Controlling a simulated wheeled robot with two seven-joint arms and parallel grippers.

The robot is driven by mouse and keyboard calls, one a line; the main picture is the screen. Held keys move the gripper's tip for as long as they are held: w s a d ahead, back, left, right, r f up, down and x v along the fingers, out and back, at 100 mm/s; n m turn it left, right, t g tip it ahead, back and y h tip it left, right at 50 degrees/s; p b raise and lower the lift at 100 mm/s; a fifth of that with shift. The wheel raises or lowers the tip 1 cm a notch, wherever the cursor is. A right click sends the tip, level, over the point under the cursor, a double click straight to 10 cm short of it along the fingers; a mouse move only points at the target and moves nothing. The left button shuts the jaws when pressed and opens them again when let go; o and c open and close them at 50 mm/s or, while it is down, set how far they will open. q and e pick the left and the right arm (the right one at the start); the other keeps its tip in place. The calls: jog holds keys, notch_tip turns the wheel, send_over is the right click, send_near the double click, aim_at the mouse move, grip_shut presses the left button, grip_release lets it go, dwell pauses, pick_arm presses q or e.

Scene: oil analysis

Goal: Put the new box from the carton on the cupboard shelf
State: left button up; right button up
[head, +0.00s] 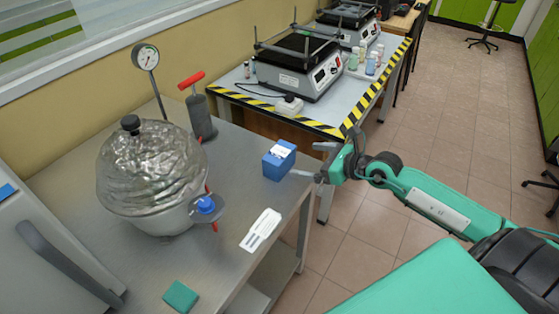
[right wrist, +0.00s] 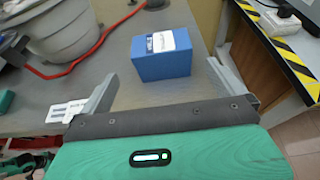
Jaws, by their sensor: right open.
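A small blue box (head: 278,160) with a white label stands upright on the grey metal table (head: 230,175), close to its right edge. My right gripper (head: 312,161) is open just to the right of the box. In the right wrist view the same box (right wrist: 161,62) stands ahead of the open fingers (right wrist: 162,78), roughly centred, with nothing held. I see no carton and cannot make out a cupboard shelf.
A glass desiccator (head: 150,185) with a gauge fills the table's left part. A red-handled cylinder (head: 200,115), a white label strip (head: 261,230) and a teal block (head: 180,296) are on the table.

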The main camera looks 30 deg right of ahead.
aim_at(287, 156)
jog(key=x, duration=0.3)
jog(key=shift+w+a, duration=0.15)
jog(key=x, duration=0.3)
jog(key=shift+p, duration=0.35)
jog(key=shift+w+a+f, duration=0.25)
jog(key=shift+w, duration=0.15)
jog(key=shift+w+a, duration=0.2)
jog(key=shift+w, duration=0.2)
jog(key=p+x, duration=0.1)
jog(key=x, duration=0.2)
jog(key=shift+w, duration=0.15)
jog(key=shift+w+a+f, duration=0.15)
jog(key=shift+w+a, duration=0.05)
jog(key=shift+w, duration=0.1)
jog(key=shift+w+a+f, duration=0.1)
jog(key=shift+w, duration=0.1)
pick_arm(q)
jog(key=s, duration=0.1)
jog(key=s+a, duration=0.1)
jog(key=s, duration=0.1)
jog(key=shift+a+r, duration=0.1)
pick_arm(e)
jog(key=shift+c, duration=0.4)
